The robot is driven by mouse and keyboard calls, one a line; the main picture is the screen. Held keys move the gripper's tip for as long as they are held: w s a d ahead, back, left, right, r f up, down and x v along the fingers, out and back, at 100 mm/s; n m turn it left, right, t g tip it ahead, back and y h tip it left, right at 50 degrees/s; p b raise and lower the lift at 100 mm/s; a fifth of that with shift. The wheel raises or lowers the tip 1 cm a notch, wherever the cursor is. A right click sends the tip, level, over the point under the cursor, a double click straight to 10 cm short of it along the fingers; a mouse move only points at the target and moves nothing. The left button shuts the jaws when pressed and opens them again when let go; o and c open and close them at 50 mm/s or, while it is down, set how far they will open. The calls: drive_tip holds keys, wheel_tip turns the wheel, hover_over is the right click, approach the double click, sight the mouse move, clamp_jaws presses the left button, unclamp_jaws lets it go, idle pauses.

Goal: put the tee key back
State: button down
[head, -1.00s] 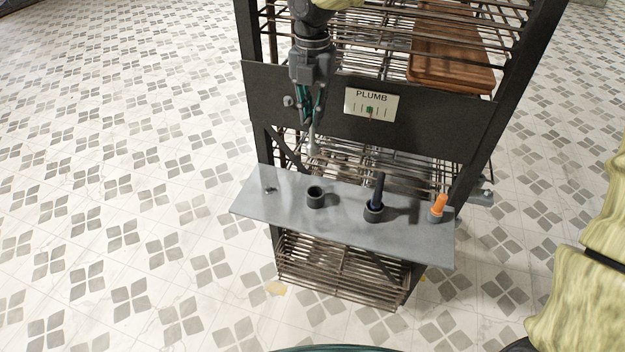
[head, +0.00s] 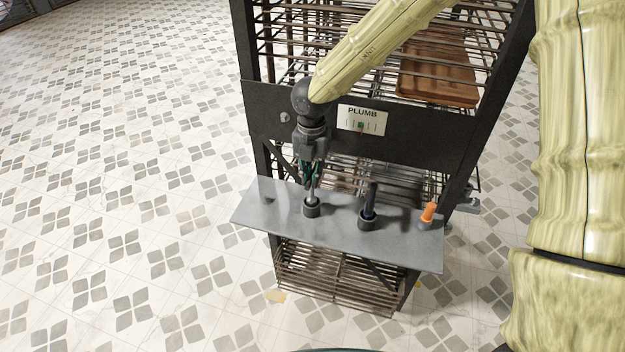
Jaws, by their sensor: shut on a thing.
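My gripper (head: 312,182) is shut on the tee key, a slim grey tool (head: 312,200) pointing down over the grey shelf (head: 270,222). Its lower end is at the mouth of the left dark round holder (head: 311,211). I cannot tell how deep it sits in the holder. The part of the key between the fingers is mostly hidden by them.
A dark blue-handled tool (head: 371,196) stands in the middle holder (head: 368,219), close to the right of my gripper. An orange-handled tool (head: 429,212) is at the shelf's right end. Behind are a dark panel with a PLUMB card (head: 361,119) and a wire rack holding brown boards (head: 438,75).

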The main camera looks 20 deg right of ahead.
sight(312, 196)
wheel_tip(312, 196, down, 2)
drive_tip(key=shift+w+f+p, duration=0.1)
drive_tip(key=shift+w+p, duration=0.05)
drive_tip(key=shift+p, duration=0.2)
drive_tip(key=shift+f, duration=0.4)
drive_tip(key=shift+f, duration=0.1)
drive_tip(key=c, duration=1.5)
unclamp_jaws()
wheel_tip(312, 196, up, 12)
drive_tip(key=b, duration=0.3)
drive_tip(key=shift+b, duration=0.35)
